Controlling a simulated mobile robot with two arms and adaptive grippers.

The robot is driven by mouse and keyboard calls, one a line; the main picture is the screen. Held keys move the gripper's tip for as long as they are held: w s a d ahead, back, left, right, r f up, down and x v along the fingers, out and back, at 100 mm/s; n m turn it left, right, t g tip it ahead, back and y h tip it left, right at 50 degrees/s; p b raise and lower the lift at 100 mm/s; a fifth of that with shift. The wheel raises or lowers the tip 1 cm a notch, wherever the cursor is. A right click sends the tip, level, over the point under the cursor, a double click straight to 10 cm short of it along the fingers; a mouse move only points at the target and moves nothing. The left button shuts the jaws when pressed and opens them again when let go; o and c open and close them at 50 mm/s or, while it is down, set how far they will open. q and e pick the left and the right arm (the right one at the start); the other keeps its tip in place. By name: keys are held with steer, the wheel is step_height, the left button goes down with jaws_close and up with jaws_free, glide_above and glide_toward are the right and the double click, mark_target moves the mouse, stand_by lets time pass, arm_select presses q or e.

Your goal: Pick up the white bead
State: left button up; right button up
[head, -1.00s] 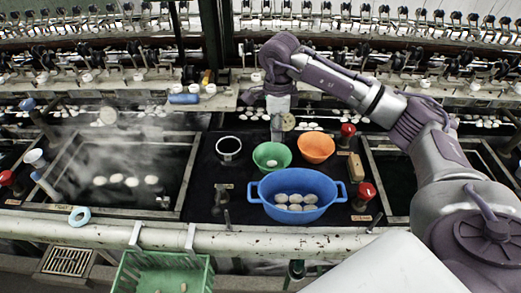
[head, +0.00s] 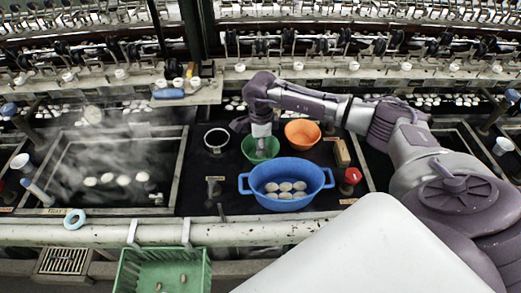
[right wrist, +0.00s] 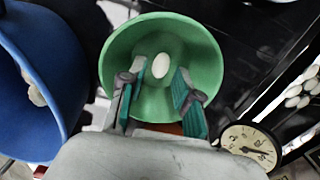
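A white oval bead (right wrist: 160,66) lies inside the green bowl (right wrist: 205,45) in the right wrist view. The green bowl (head: 248,141) stands in the middle of the dark counter in the head view, where my gripper hides the bead. My right gripper (right wrist: 161,76) is open and reaches down into the bowl, with its teal-padded fingers on either side of the bead. A gap shows between each fingertip and the bead. In the head view, the right gripper (head: 261,150) is over the bowl. My left gripper is not in view.
A blue basin (head: 288,203) with several pale ovals stands just in front of the bowl. An orange bowl (head: 303,133) is at its right, a dark cup (head: 217,139) at its left. A steaming basin (head: 174,185) lies further left.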

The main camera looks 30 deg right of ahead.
steer(key=shift+f, duration=0.55)
steer(key=shift+w+f, duration=0.1)
steer(key=shift+f, duration=0.4)
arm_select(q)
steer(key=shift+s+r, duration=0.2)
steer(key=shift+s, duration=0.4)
arm_select(e)
steer(key=c, duration=0.4)
steer(key=shift+r, duration=0.2)
steer(key=shift+r+b, duration=0.35)
steer(key=shift+r, duration=0.25)
steer(key=r, duration=0.1)
steer(key=r+b, duration=0.1)
steer(key=shift+s+r, duration=0.35)
steer(key=shift+r, duration=0.05)
arm_select(q)
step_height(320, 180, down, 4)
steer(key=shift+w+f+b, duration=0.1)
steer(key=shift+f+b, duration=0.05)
steer(key=shift+b, duration=1.1)
arm_select(e)
steer(key=s+r, duration=0.2)
steer(key=s, duration=0.1)
steer(key=s+r, duration=0.2)
steer(key=s, duration=0.2)
steer(key=s+r, duration=0.2)
steer(key=s, duration=0.2)
steer(key=shift+a+r, duration=0.25)
steer(key=shift+r, duration=0.1)
